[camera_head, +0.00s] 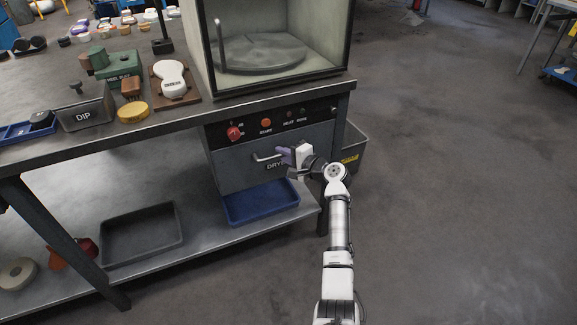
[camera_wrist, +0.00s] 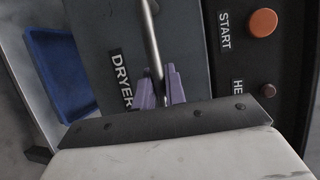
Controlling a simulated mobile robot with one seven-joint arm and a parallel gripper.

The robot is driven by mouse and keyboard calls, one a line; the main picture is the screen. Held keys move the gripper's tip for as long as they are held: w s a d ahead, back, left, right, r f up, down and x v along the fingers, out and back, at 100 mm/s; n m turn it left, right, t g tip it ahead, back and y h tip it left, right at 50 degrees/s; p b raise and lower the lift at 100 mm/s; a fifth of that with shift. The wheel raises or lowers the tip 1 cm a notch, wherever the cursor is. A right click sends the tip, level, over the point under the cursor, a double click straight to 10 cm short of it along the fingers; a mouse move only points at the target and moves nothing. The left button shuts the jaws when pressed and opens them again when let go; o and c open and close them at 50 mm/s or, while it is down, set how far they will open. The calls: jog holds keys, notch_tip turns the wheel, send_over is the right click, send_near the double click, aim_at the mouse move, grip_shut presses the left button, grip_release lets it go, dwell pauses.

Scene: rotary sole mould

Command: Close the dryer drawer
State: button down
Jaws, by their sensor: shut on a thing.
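The dryer drawer (camera_head: 235,172) is a grey front panel below the control strip under the bench top, with a "DRYER" label partly hidden by my gripper in the head view. Its metal bar handle (camera_head: 264,158) also shows in the wrist view (camera_wrist: 151,38). My gripper (camera_head: 284,156) has purple fingers, which are at the right end of the handle. In the wrist view the fingers (camera_wrist: 162,88) sit either side of the bar, shut on it. The drawer front (camera_wrist: 95,30) looks nearly in line with the cabinet face; I cannot tell whether it stands out slightly.
A blue tray (camera_head: 262,203) lies on the lower shelf beneath the drawer. A dark bin (camera_head: 352,145) stands right of the bench.

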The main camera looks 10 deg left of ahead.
jog(key=shift+w+r, duration=0.2)
jog(key=c, duration=1.7)
grip_release()
jog(key=shift+a, duration=0.1)
jog(key=v, duration=1.3)
jog(key=shift+s+d, duration=0.25)
jog(key=shift+d, duration=0.1)
